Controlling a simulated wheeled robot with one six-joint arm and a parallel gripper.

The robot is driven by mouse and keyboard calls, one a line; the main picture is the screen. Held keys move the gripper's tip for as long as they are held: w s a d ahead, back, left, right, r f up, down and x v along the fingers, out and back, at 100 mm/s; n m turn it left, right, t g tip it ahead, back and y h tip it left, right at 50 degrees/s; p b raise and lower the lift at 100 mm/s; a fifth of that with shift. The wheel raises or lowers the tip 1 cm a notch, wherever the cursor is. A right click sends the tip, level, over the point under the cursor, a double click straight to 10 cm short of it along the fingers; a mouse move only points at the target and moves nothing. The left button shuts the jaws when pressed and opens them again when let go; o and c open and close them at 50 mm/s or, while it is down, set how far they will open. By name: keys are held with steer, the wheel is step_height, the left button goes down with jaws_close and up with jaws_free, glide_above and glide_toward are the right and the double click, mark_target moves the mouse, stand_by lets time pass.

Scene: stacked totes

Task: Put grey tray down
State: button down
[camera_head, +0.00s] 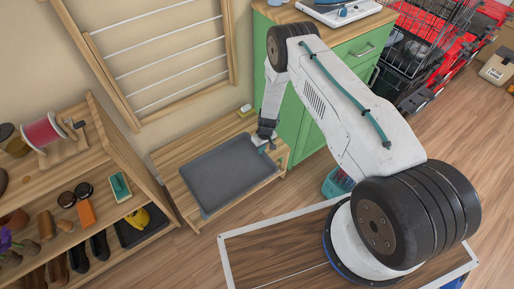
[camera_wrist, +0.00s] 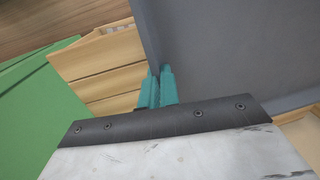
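The grey tray (camera_head: 228,172) is a shallow, flat rectangle with a low rim, empty, over the top of a low wooden bench (camera_head: 172,160). I cannot tell whether its underside touches the bench or hangs slightly above. My gripper (camera_head: 265,141) is at the tray's right end, beside the green cabinet. In the wrist view the teal fingers (camera_wrist: 158,86) are close together on the tray's rim, and the tray (camera_wrist: 235,50) fills the upper right. The rim between the fingers is mostly hidden.
The green cabinet (camera_head: 292,112) stands close right of the bench. A wooden shelf (camera_head: 118,165) with shoes and small items stands to the left. A wall rack (camera_head: 160,60) is behind. A teal basket (camera_head: 336,183) is on the floor to the right.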

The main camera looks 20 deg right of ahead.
steer(key=shift+w, duration=0.45)
steer(key=shift+w+f, duration=0.2)
steer(key=shift+f, duration=0.7)
steer(key=shift+w+f, duration=0.15)
steer(key=shift+f, duration=0.75)
steer(key=shift+f, duration=0.15)
steer(key=c, duration=1.6)
jaws_free()
steer(key=shift+c, duration=0.2)
step_height(320, 180, up, 12)
steer(key=d, duration=0.1)
steer(key=shift+w+d, duration=0.2)
